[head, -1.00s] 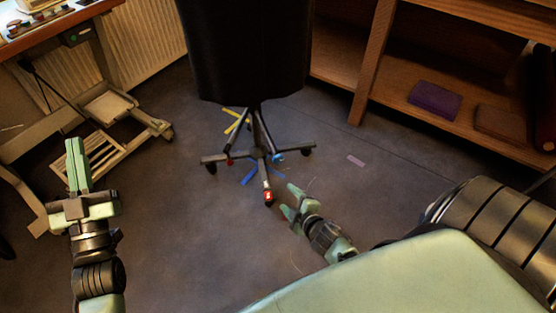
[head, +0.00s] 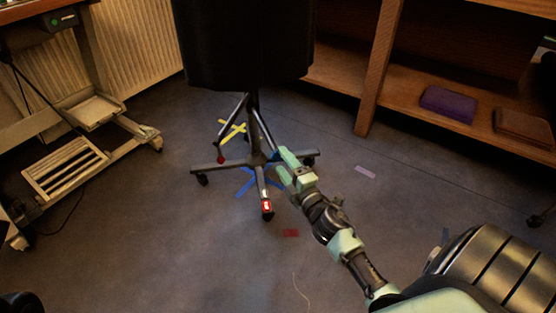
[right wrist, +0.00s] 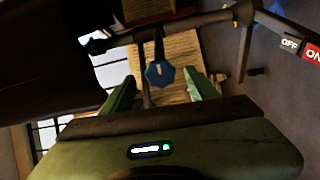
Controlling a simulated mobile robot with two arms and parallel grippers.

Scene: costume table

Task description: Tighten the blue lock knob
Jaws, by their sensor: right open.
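The blue lock knob (right wrist: 160,73) shows in the right wrist view, lobed with a pale mark on its face. It sits on the frame of a wheeled stand (head: 253,125), under a black cover (head: 243,45). My right gripper (head: 278,162) is beside the stand's hub in the head view and largely hides the knob there. In the right wrist view its open fingers (right wrist: 160,92) stand either side of the knob's line, with the knob just beyond them. I cannot tell whether they touch it. My left gripper is not in view.
The stand's legs end in casters; one leg has a red label (head: 266,206). Blue tape (head: 246,184) and yellow tape (head: 232,130) mark the floor. A wooden shelf (head: 400,115) holds a purple box (head: 449,103). A wheeled frame (head: 100,165) is left. Floor in front is mostly clear.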

